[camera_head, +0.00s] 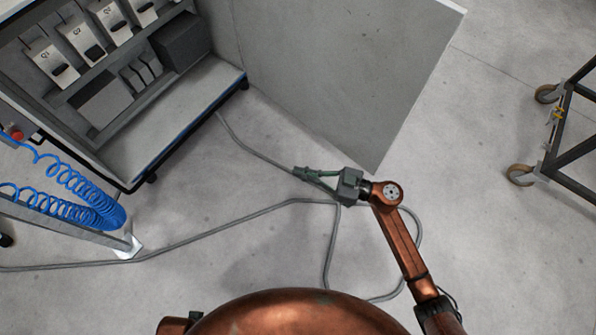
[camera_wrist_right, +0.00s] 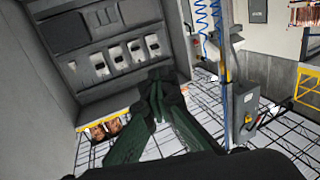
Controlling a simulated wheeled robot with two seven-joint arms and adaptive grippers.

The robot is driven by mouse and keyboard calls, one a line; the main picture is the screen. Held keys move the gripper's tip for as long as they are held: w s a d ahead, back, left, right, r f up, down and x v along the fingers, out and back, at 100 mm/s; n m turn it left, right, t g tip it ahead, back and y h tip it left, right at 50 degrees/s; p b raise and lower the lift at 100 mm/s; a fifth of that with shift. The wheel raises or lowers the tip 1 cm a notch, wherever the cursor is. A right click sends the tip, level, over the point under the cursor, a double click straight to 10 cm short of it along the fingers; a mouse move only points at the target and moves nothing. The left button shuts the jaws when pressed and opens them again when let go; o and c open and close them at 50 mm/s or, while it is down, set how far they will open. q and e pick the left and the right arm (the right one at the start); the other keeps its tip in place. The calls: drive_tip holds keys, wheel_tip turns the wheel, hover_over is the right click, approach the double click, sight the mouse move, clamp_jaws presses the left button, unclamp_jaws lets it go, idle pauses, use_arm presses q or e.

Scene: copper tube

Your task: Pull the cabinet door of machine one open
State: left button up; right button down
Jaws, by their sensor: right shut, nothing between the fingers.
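The grey cabinet door (camera_head: 345,65) stands swung wide open in the head view, to the right of the cabinet (camera_head: 150,135). The cabinet's inside shows, with several labelled breakers on a panel. My right gripper (camera_head: 300,172) is shut and empty, below the door's lower edge and in front of the opening, with no visible contact with the door. In the right wrist view its green fingers (camera_wrist_right: 158,82) point toward the open cabinet with its breakers (camera_wrist_right: 118,57). A grey panel, apparently the door (camera_wrist_right: 35,75), fills the left side there. No door handle shows. My left gripper is out of view.
Blue coiled hoses (camera_head: 85,200) hang by a post at the left. Grey cable or tubing (camera_head: 235,222) lies across the floor under my right arm. A wheeled dark frame (camera_head: 570,125) stands at the right. The floor between door and frame is clear.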

drive_tip(key=c, duration=2.6)
unclamp_jaws()
drive_tip(key=shift+c, duration=0.2)
drive_tip(key=shift+o, duration=1.2)
drive_tip(key=v, duration=1.2)
drive_tip(key=shift+c, duration=0.6)
